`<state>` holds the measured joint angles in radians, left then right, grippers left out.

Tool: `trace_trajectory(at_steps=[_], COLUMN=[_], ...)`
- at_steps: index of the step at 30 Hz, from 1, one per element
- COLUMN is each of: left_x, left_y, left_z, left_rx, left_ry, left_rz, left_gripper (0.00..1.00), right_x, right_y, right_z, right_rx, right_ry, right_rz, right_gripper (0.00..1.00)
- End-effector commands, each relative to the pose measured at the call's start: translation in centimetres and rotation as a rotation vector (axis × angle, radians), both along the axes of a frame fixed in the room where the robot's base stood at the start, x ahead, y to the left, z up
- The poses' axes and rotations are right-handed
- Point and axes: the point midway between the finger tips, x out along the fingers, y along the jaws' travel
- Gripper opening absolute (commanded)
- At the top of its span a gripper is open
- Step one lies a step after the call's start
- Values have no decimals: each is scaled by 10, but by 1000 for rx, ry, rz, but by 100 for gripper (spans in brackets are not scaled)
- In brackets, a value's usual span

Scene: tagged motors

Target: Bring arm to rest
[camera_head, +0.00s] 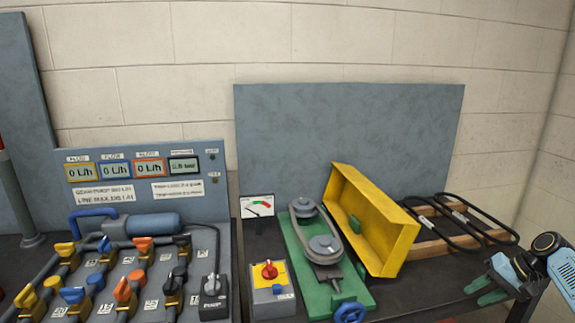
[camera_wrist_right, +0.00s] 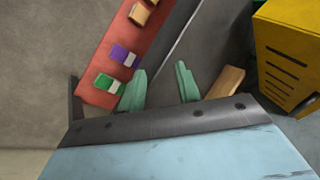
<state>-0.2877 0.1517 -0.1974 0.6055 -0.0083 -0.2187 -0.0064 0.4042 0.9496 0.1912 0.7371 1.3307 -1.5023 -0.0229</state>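My right gripper (camera_head: 484,290) is at the right end of the bench in the head view, low near its front right edge. Its two teal fingers stand apart in the right wrist view (camera_wrist_right: 160,68), with nothing held between them. Below the fingers in that view are a red strip (camera_wrist_right: 104,64) and a dark grey surface (camera_wrist_right: 190,45). The strip carries a green tag (camera_wrist_right: 108,83), a purple tag (camera_wrist_right: 124,56) and an orange tag (camera_wrist_right: 143,13). My left gripper is not in view.
A yellow guard (camera_head: 360,215) leans beside a green plate (camera_head: 318,262) with two pulleys and a belt. Black belts (camera_head: 460,222) lie on wooden blocks left of my right gripper. A valve panel (camera_head: 140,265) stands at left. A yellow box (camera_wrist_right: 290,50) is at right in the wrist view.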

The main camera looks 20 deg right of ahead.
Motion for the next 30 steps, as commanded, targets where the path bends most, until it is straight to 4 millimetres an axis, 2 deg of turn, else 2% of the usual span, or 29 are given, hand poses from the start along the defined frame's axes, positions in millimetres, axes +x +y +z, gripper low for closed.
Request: trace_trajectory(at_steps=[1, 3, 5, 6, 8, 9, 13, 17, 22, 24, 26, 29, 30], left_x=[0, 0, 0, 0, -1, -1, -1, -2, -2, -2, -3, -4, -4], left_y=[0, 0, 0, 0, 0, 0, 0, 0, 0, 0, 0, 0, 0], left_z=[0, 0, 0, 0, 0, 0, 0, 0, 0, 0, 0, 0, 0], left_rx=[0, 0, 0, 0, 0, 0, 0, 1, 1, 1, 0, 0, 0], left_ry=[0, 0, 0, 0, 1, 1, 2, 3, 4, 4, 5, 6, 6], left_rz=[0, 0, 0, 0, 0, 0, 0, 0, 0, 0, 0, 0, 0], left_gripper=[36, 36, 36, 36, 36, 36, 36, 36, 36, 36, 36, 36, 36], right_x=[-19, -47, -76, -97, -131, -154, -217, -257, -299, -302, -309, -321, -326], right_y=[-15, -40, -64, -80, -106, -124, -171, -191, -184, -150, -125, -77, -55], right_z=[-29, -66, -94, -110, -130, -140, -156, -165, -185, -221, -246, -287, -303], right_rx=[-88, -241, -387, -489, -653, -770, -1117, -1341, -1446, -1388, -1343, -1264, -1229], right_ry=[73, 171, 251, 304, 378, 425, 518, 528, 448, 414, 396, 364, 350], right_rz=[-25, -45, -43, -29, 15, 66, 322, 660, 1151, 1109, 1096, 1079, 1072], right_gripper=[33, 33, 33, 33, 33, 33, 33, 33, 33, 33, 33, 33, 33])
